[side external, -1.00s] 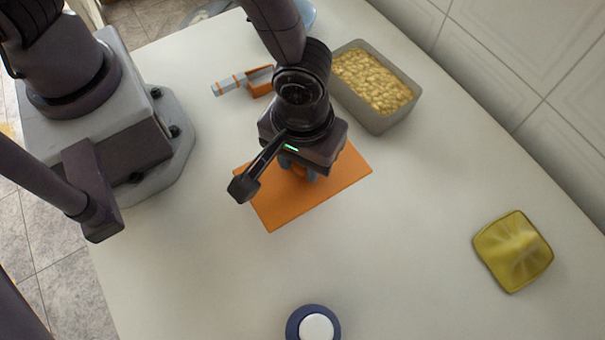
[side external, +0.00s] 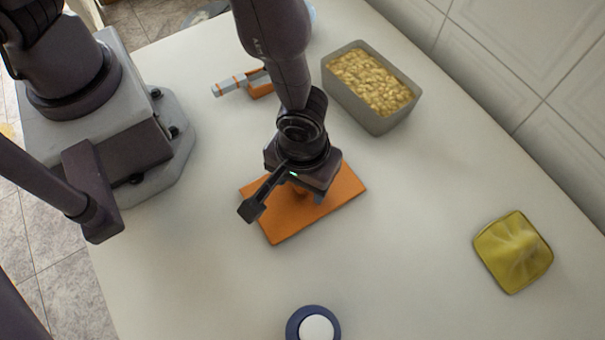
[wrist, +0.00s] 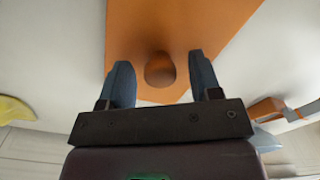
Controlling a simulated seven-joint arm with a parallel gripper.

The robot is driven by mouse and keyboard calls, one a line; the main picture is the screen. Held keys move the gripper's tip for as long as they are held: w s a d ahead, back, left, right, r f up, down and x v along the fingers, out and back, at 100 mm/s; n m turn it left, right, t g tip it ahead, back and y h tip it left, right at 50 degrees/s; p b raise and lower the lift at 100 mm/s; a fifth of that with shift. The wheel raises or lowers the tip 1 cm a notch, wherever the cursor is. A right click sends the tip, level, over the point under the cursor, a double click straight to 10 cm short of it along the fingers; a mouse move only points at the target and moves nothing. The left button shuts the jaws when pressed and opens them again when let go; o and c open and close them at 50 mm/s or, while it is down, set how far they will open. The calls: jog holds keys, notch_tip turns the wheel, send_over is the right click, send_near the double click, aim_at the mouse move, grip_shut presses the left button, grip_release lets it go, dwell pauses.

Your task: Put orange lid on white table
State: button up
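The orange lid (side external: 282,228) is a flat rectangular plate with a round knob. In the side view it lies flat at the white table (side external: 420,240), apparently resting on it, in front of the grey container. My gripper (side external: 305,196) is right above the lid, pointing down. The wrist view shows the lid (wrist: 205,22) with its knob (wrist: 160,70) between the two blue-grey fingers of my gripper (wrist: 161,70). A gap shows on each side of the knob, so the fingers are open around it. The lid's contact with the table is partly hidden.
A grey container (side external: 352,98) with yellow contents stands uncovered behind the lid. An orange and grey tool (side external: 240,84) lies at the back left. A yellow-green cushion-like item (side external: 513,252) is at right, and a blue-and-white round item (side external: 314,326) at front. Table around the lid is clear.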

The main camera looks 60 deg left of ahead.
notch_tip(320, 180, up, 12)
jog(key=w+a+r+m+t+h, duration=0.15)
jog(key=w+a+r, duration=0.25)
jog(key=a+r, duration=0.7)
jog(key=s+a+r+m+t+y, duration=0.1)
jog(key=s+a+r+m+t, duration=0.3)
jog(key=a+r, duration=0.6)
jog(key=s+a, duration=0.2)
jog(key=a, duration=0.1)
jog(key=shift+s, duration=0.2)
jog(key=shift+r+m+y, duration=0.1)
jog(key=shift+m+y, duration=0.15)
